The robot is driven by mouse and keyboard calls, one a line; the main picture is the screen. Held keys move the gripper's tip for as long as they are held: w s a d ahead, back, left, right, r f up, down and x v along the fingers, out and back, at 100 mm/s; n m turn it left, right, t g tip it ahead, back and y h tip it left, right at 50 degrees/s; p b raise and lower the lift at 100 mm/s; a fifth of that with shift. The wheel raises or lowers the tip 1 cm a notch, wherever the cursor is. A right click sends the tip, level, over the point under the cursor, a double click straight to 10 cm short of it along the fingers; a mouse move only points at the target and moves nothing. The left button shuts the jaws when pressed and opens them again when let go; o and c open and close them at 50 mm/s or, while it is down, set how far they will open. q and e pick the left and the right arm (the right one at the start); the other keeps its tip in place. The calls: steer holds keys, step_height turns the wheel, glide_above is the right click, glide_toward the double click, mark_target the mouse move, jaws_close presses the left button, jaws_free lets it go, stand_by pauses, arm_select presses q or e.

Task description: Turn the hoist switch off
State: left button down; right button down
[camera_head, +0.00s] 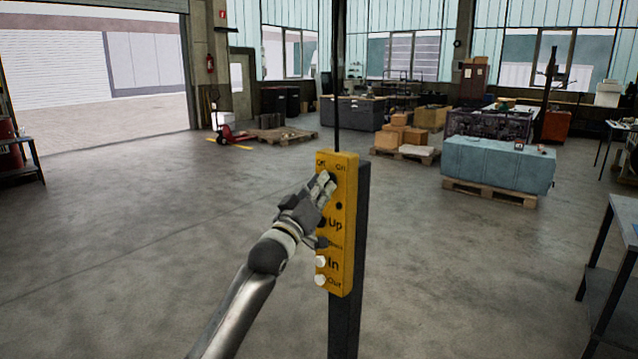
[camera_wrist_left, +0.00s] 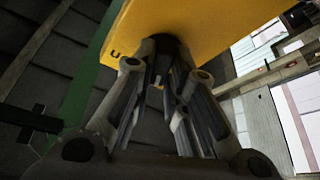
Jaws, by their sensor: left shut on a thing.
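My left gripper (camera_head: 325,184) is at the upper front of the box, just below those labels. In the left wrist view my left gripper (camera_wrist_left: 165,78) is shut on the dark switch knob (camera_wrist_left: 172,43) that stands out from the box. The fingers hide most of the knob, and I cannot tell which way it is turned. My right gripper is not in view.
White buttons (camera_head: 320,261) marked "In" and "Out" sit lower on the box, with the "Up" label above them. A dark post (camera_head: 346,325) stands behind the box. A metal table (camera_head: 622,222) is at the right.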

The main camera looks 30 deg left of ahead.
arm_select(q)
steer(key=shift+s+a+r+n+g+y+p, duration=0.1)
steer(key=shift+r+n+g+y+p, duration=0.2)
steer(key=shift+n+y+p, duration=0.75)
steer(key=shift+s+r+n+g+y+p, duration=0.15)
steer(key=shift+r+n+p, duration=0.3)
steer(key=shift+n, duration=1.2)
steer(key=shift+w, duration=0.1)
steer(key=shift+f, duration=0.1)
steer(key=c, duration=1.4)
jaws_free()
steer(key=shift+c, duration=0.2)
steer(key=shift+w+f, duration=0.2)
steer(key=shift+f, duration=0.3)
steer(key=v, duration=1.2)
steer(key=shift+r, duration=0.35)
